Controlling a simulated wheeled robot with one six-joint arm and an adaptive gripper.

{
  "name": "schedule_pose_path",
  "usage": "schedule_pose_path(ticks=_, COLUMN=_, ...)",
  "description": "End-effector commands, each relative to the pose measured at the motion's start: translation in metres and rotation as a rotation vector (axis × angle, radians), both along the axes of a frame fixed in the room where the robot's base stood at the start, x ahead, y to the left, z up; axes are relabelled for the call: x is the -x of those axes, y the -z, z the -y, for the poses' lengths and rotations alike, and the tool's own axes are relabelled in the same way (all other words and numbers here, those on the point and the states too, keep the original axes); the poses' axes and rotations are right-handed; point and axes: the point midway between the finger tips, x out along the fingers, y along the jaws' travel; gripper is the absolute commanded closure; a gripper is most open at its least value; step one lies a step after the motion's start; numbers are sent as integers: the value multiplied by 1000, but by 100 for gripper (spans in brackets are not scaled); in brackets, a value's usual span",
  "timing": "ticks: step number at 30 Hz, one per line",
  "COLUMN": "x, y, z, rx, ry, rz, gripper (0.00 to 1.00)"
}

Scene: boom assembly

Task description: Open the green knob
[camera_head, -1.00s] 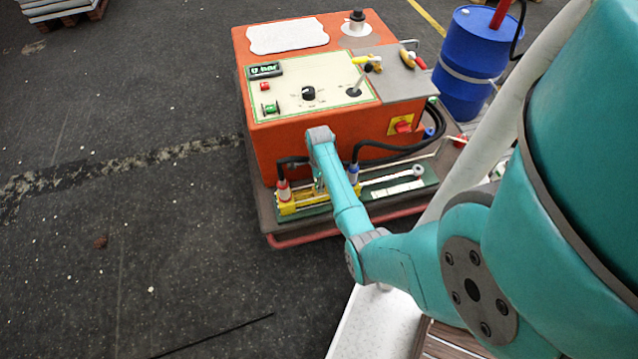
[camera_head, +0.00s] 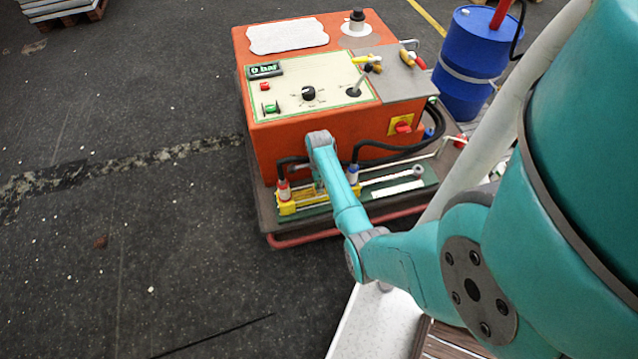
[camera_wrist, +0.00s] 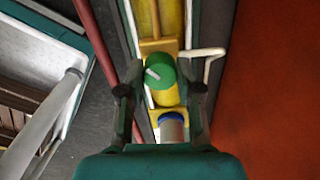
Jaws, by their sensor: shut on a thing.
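The green knob (camera_wrist: 160,72) is a round cap with a white mark on its top, tilted in the wrist view. It sits over a yellow block (camera_wrist: 166,96) on the machine's front ledge. My gripper (camera_wrist: 160,86) has one finger on each side of the knob and is shut on it. Exact finger contact is hard to see. In the head view my arm's end hides the knob and the gripper, in front of the orange machine (camera_head: 280,150).
A red-capped hose fitting (camera_head: 283,188) and a blue-capped one (camera_head: 353,172) stand close to my arm, with black hoses behind. A red rail (camera_head: 320,234) edges the ledge. The display (camera_head: 265,70) reads 0 bar. A blue barrel (camera_head: 470,60) stands right. Floor at left is clear.

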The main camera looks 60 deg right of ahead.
Motion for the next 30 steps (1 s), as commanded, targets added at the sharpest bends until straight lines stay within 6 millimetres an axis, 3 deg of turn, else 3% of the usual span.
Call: schedule_pose_path(ticks=30, x=0, y=0, z=0, rx=0, ry=-632, rz=0, gripper=100)
